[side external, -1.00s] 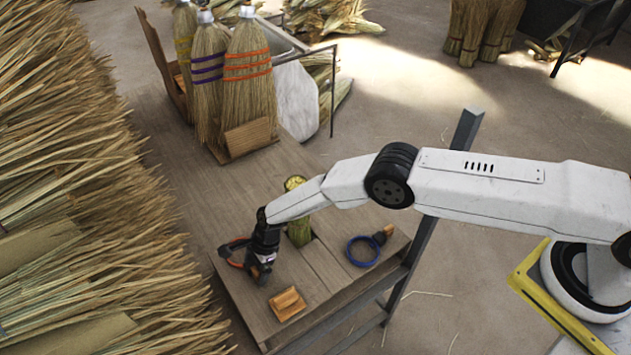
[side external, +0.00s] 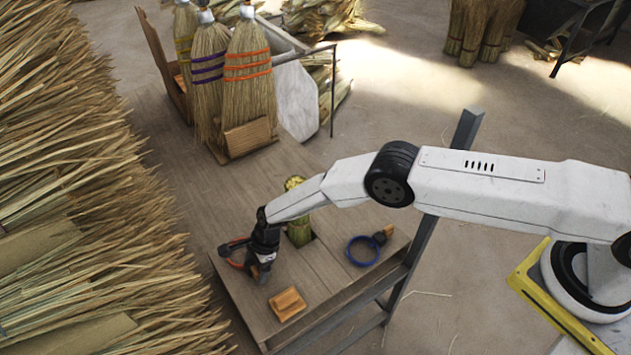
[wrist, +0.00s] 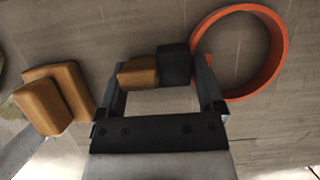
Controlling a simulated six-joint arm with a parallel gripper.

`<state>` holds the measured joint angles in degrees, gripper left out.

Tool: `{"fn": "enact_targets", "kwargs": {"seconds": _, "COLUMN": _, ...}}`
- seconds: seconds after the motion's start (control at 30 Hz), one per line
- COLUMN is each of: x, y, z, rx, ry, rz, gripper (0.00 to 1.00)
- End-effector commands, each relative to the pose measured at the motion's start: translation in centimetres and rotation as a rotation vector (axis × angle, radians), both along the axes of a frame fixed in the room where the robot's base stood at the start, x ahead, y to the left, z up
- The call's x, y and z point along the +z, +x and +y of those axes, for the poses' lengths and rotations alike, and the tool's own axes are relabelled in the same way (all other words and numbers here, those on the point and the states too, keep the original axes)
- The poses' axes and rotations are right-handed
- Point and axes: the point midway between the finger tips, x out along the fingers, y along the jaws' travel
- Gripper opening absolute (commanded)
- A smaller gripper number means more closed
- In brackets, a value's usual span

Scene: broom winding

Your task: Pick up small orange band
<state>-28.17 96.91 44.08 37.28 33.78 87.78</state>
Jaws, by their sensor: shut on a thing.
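The small orange band (wrist: 282,52) is a thin open ring beside my right finger in the wrist view. A short brown and black block (wrist: 140,74) adjoins its left side, like a grip piece. My gripper (wrist: 159,72) is shut on this piece, with one finger at each end. In the side view the orange band (side external: 236,265) shows as a thin arc just left of my gripper (side external: 262,278), low at the table's left end. Much of the band is hidden there, and I cannot tell whether it touches the table.
A wooden block (side external: 287,304) lies close on the right, also in the wrist view (wrist: 52,98). A blue band (side external: 350,255) lies farther right. A straw bundle (side external: 299,233) stands behind my gripper. Finished brooms (side external: 247,75) stand at the back; heaped straw (side external: 70,200) fills the left.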

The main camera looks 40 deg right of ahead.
Motion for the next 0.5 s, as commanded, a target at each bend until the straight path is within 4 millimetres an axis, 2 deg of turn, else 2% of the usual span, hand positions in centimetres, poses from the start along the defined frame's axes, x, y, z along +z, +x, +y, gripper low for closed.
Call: {"fn": "enact_targets", "kwargs": {"seconds": 0.5, "x": 3.5, "y": -0.3, "z": -0.2, "rx": 0.0, "ry": 0.002, "rz": -0.001, "gripper": 0.26}}
